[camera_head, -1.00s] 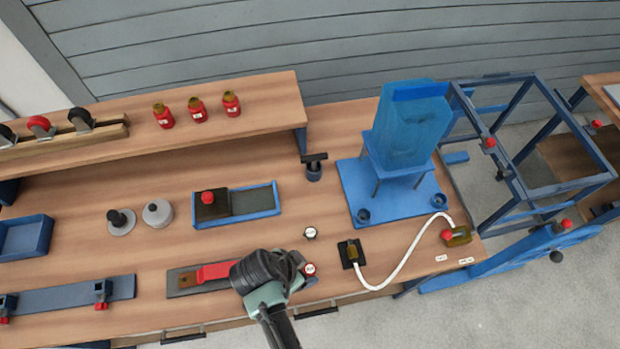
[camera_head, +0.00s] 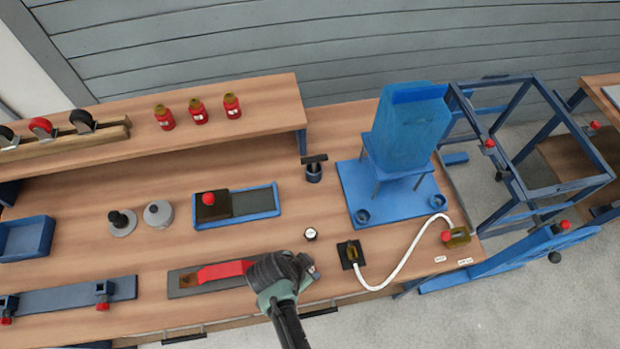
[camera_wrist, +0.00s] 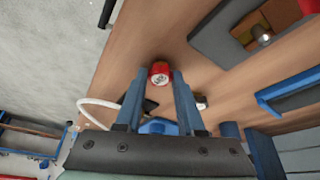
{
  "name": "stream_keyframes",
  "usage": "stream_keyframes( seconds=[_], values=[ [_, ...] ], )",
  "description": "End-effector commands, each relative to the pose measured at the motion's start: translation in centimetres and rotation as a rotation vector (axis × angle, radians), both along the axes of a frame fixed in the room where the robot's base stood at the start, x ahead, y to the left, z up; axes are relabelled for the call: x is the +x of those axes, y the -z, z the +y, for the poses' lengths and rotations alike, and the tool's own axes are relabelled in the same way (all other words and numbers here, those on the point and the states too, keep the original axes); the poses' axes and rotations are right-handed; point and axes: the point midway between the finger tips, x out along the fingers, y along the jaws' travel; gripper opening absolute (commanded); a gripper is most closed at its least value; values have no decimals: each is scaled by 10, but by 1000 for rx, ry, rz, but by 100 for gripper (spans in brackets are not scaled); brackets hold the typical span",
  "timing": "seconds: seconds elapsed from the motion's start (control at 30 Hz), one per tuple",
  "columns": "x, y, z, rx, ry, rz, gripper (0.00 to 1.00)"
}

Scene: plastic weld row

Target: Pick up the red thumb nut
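The red thumb nut (camera_wrist: 158,78) shows in the wrist view as a small red cylinder with a white marked top. It stands on the wooden bench top (camera_wrist: 185,30), framed by the two blue fingertips. My gripper (camera_wrist: 158,71) is open, with a finger on each side of the nut in the picture. I cannot tell whether either finger touches it or how far above it they are. In the head view, my gripper (camera_head: 310,268) is over the bench's front part, and the wrist and gripper hide most of the nut.
A grey plate with a red handle (camera_head: 225,270) lies just left of my gripper. A white-topped dark knob (camera_head: 310,234) stands behind it. A black pad (camera_head: 350,254) with a white hose (camera_head: 398,270) lies to the right. A blue tray (camera_head: 262,203) is farther back.

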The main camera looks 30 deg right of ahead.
Motion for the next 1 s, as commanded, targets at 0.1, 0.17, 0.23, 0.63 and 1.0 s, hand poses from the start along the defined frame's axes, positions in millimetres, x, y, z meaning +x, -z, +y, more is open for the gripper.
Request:
stream_keyframes(
  seconds=[0.1, 0.17, 0.23, 0.63, 1.0],
  values=[
    [0, 0, 0, 0, 0, 0, 1],
    [0, 0, 0, 0, 0, 0, 0],
    [0, 0, 0, 0, 0, 0, 0],
    [0, -10, 0, -1, -1, -2, 0],
    [1, -68, 0, 0, 0, -3, 0]
  ],
)
